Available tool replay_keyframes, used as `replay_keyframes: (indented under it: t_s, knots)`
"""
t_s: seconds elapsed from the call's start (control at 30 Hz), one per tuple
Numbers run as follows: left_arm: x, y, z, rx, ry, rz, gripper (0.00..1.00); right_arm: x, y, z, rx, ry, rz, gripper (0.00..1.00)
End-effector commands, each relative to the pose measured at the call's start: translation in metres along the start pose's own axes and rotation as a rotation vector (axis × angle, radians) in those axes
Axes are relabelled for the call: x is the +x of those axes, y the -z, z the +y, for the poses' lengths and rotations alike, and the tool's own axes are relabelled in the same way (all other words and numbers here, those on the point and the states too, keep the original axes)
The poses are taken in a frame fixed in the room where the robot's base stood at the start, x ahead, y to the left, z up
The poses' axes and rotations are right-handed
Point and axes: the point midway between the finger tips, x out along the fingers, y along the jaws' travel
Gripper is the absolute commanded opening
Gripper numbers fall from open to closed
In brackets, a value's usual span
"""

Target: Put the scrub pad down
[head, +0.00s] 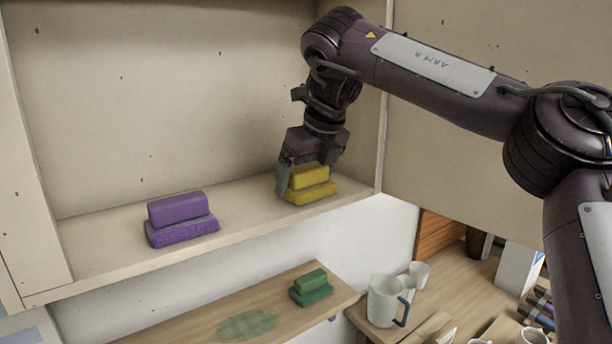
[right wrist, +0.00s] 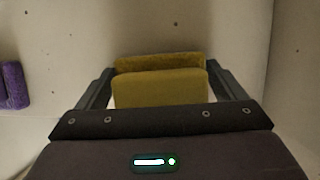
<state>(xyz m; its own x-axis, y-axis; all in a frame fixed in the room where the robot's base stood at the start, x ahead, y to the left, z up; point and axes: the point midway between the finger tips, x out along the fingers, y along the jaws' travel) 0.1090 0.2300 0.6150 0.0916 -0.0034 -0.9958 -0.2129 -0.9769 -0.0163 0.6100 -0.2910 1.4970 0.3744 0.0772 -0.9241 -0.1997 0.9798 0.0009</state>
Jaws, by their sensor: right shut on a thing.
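A yellow scrub pad (head: 311,186) with a block-shaped grip on top is at the right end of the cream cabinet shelf (head: 250,208). My right gripper (head: 308,180) reaches down from above and is shut on its upper block. In the right wrist view the yellow pad (right wrist: 160,88) sits between the two fingers. The pad's underside looks at or very close to the shelf surface; I cannot tell whether it touches. A purple scrub pad (head: 181,218) rests on the same shelf to the left. A green scrub pad (head: 311,287) lies on the wooden board below. My left gripper is not in view.
The cabinet's right side wall (head: 382,110) is close to my right gripper. The shelf between the purple and yellow pads is clear. Below are a white mug (head: 386,301) with a blue handle and a wooden board (head: 240,309) with a green stain.

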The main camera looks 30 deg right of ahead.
Motion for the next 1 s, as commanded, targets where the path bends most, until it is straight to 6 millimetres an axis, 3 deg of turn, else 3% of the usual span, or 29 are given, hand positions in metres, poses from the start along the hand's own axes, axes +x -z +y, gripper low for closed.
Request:
replay_keyframes:
  t_s: [0.07,0.1,0.17,0.43,0.83,1.0]
  knots:
    - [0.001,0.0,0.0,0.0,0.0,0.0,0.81,0.002,0.001,0.0,0.0,-0.001,0.0,0.67]
    - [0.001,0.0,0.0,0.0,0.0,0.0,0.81,0.002,0.001,0.0,-0.001,0.0,0.0,0.94]
    - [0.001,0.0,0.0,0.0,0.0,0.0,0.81,0.002,0.001,0.0,0.0,0.0,0.0,1.0]
    - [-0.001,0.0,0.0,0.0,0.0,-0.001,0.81,0.003,0.002,0.0,-0.001,-0.001,0.0,1.0]
    - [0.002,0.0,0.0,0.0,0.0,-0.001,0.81,-0.059,0.009,-0.001,-0.002,0.004,-0.002,1.0]
    - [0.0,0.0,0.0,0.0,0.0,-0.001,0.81,-0.073,0.01,-0.001,-0.002,0.001,-0.001,1.0]
